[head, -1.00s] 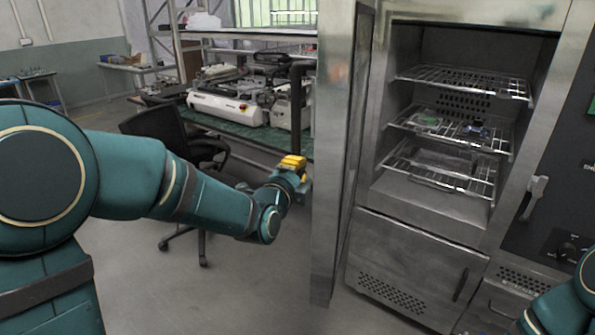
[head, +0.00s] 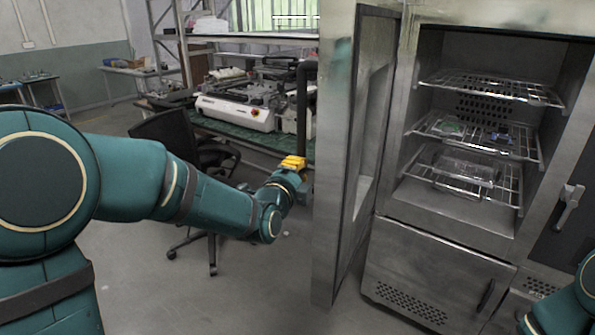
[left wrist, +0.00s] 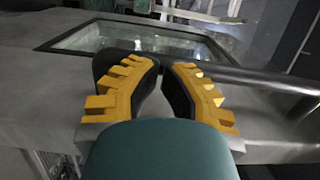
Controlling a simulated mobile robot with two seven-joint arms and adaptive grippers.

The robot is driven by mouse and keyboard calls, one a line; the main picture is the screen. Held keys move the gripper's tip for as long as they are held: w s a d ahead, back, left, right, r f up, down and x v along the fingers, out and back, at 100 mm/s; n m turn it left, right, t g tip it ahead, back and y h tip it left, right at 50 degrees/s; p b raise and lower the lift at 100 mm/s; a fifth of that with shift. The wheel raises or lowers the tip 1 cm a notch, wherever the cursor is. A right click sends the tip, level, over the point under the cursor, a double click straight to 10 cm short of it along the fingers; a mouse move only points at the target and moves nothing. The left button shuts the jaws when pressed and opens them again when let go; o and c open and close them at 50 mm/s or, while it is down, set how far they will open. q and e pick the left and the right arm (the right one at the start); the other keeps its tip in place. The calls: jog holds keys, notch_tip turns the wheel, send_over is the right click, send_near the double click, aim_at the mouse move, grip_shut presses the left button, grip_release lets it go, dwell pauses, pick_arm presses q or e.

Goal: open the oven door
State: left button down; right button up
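The oven (head: 470,225) stands at the right in the head view, its chamber facing me. Its door (head: 335,180) stands swung out to the left, seen nearly edge-on with part of its inner face and window showing. My left gripper (head: 293,162) is at the outer side of the door. My right gripper is out of view.
Wire racks (head: 490,88) inside the oven carry small items. A latch handle (head: 570,205) is on the oven's right side. A black office chair (head: 185,145) and a workbench with a white machine (head: 235,112) stand behind my left arm.

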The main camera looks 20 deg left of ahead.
pick_arm(q)
jog(key=shift+a, duration=0.1)
dwell(0.5)
jog(key=s+a, duration=0.1)
jog(key=s, duration=1.1)
